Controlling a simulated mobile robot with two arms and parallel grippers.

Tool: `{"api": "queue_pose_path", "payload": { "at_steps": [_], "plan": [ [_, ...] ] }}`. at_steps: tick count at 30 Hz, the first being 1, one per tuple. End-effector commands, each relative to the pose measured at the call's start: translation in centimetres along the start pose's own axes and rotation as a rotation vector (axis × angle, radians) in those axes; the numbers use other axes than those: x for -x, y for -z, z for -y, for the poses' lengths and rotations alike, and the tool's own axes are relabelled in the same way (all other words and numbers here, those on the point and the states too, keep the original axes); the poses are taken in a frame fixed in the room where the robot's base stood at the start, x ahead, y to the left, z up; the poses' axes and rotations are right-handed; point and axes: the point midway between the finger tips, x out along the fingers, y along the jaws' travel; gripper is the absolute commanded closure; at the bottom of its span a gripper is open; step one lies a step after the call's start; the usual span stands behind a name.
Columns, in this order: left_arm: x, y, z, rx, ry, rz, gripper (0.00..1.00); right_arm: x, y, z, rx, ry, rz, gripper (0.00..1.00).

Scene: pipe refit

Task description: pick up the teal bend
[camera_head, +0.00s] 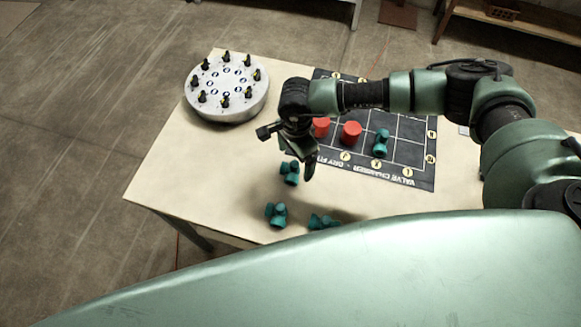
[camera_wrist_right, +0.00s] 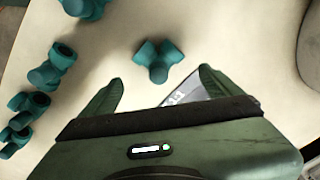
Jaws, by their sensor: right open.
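My right gripper (camera_head: 292,150) is open above the table, with its fingers pointing down. In the right wrist view its two fingertips (camera_wrist_right: 161,78) are apart with nothing between them. A teal V-shaped fitting that looks like a bend (camera_wrist_right: 158,60) lies on the table just beyond the gap between the fingertips. A teal fitting (camera_head: 290,172) beside the gripper in the head view is probably the same one. Other teal fittings (camera_head: 276,214) (camera_head: 322,221) lie closer to the table's near edge. Their exact shapes are hard to tell. My left gripper is not in view.
A dark valve chamber mat (camera_head: 418,180) carries two red pieces (camera_head: 351,133) and a teal fitting (camera_head: 381,142). A round white carousel (camera_head: 226,112) with several black-and-yellow pegs stands at the back left. The table's left front area (camera_head: 190,185) is clear.

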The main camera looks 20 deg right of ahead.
Motion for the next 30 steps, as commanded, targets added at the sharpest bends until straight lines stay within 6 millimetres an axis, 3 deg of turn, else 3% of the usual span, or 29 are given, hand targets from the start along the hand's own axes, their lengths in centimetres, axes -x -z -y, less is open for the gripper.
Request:
{"api": "queue_pose_path", "payload": {
  "at_steps": [1, 6, 15, 24, 30],
  "plan": [
    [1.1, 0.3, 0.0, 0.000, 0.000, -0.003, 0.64, -0.3, -0.5, -0.1, 0.000, -0.004, 0.002, 0.07],
    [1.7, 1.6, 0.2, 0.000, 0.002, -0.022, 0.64, -2.8, -0.5, 0.0, -0.004, -0.002, 0.002, 0.07],
    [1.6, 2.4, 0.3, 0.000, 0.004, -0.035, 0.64, -3.4, -0.5, 0.1, -0.002, 0.000, 0.001, 0.07],
    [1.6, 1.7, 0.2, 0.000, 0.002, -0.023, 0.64, -3.4, -0.5, 0.1, -0.003, 0.000, 0.002, 0.87],
    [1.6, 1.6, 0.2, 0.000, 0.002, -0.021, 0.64, -3.4, -0.5, 0.1, -0.003, 0.000, 0.002, 0.87]
  ]
}}
